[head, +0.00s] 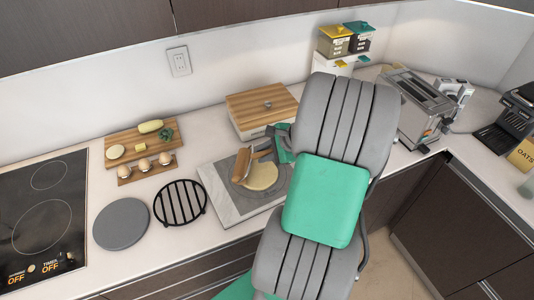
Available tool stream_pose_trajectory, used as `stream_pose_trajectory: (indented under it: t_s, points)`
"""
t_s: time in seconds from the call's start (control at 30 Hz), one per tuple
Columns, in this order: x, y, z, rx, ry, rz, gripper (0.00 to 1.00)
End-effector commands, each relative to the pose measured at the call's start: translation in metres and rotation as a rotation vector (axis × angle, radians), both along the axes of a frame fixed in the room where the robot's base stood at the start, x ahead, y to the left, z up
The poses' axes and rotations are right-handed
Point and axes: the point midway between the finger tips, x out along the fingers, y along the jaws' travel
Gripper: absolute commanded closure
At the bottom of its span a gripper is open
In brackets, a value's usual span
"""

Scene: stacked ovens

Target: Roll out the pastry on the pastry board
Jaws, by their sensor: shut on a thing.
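The pastry (264,177) is a pale, flat, roundish sheet on the pastry board (222,201), a grey and white slab on the counter. A brown wooden rolling pin (241,166) lies over the left part of the pastry, tilted in the picture. My gripper (264,146) is at the pin's upper right end and is shut on it. My grey and green arm comes in from the lower right and covers the right side of the board. The exact finger contact is too small to see clearly.
A wooden-lidded box (262,104) stands just behind the board. A black trivet (180,204) and a grey round plate (122,224) lie to the left. An egg holder (146,170), a cutting board with vegetables (117,142) and a toaster (415,100) are nearby.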

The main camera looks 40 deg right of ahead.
Motion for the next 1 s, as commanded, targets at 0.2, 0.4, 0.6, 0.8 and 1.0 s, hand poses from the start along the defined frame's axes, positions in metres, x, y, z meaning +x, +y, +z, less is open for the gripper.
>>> stream_pose_trajectory:
  t_s: [0.2, 0.4, 0.6, 0.8, 1.0]
  points:
    - [0.0, 0.0, -0.001, 0.001, 0.001, 0.001, 1.0]
    - [-0.007, -0.007, -0.001, 0.001, 0.001, -0.003, 1.0]
    - [-0.02, -0.02, -0.001, 0.001, 0.001, -0.003, 1.0]
    - [-0.032, -0.033, -0.001, 0.001, 0.001, -0.003, 1.0]
    - [-0.045, -0.046, -0.001, 0.001, 0.0, -0.003, 1.0]
